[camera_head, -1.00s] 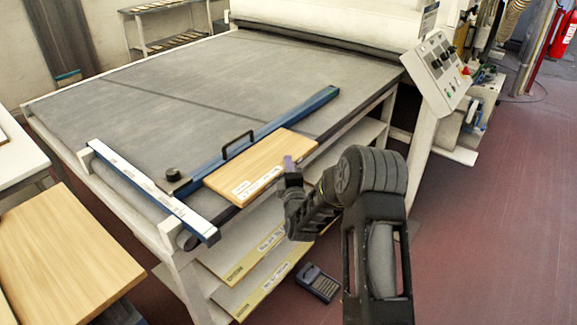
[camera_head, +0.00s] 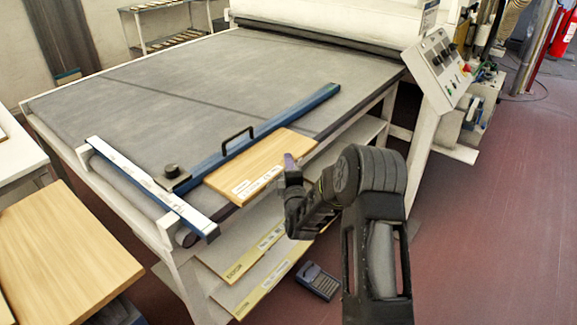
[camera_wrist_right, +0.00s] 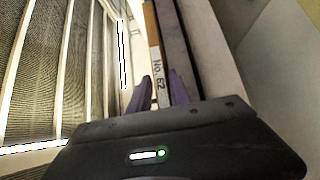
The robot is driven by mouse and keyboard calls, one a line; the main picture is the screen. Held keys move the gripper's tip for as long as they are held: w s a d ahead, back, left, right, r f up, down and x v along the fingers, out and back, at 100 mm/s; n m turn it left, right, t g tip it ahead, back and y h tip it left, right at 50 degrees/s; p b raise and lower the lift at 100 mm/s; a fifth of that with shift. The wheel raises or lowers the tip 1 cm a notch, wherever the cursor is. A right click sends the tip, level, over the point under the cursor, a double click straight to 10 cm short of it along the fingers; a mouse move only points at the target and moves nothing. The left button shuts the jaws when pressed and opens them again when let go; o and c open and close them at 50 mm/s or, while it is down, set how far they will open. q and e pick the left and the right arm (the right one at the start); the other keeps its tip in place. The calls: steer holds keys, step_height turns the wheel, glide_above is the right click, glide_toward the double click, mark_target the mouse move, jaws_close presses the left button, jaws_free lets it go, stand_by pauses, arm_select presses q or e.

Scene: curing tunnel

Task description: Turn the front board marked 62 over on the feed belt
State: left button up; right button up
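The front board (camera_head: 255,161) is a flat light-wood panel lying on the near edge of the grey feed belt (camera_head: 215,85), against a blue bar. Its front edge carries white labels; in the right wrist view the board edge (camera_wrist_right: 156,68) reads "No. 62". My right gripper (camera_head: 291,168) is at the board's front edge, near its right part. In the right wrist view its two purple fingers (camera_wrist_right: 162,88) stand on either side of the board edge, with a narrow gap showing, so it looks open. Its far finger hides part of the edge. My left gripper is not in view.
A blue bar with a black handle (camera_head: 237,142) crosses the belt behind the board. A white-and-blue rail (camera_head: 150,185) lies at the belt's left end. Boards lie on a shelf (camera_head: 245,255) below. A control panel (camera_head: 440,68) stands right. The belt beyond the bar is clear.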

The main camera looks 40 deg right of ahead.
steer(key=o, duration=0.3)
steer(key=shift+o, duration=0.2)
steer(key=shift+f, duration=0.1)
steer(key=b+v, duration=0.1)
steer(key=v, duration=0.6)
steer(key=shift+s+a+b, duration=0.15)
steer(key=shift+s+b, duration=0.2)
steer(key=o, duration=0.4)
steer(key=shift+o, duration=0.2)
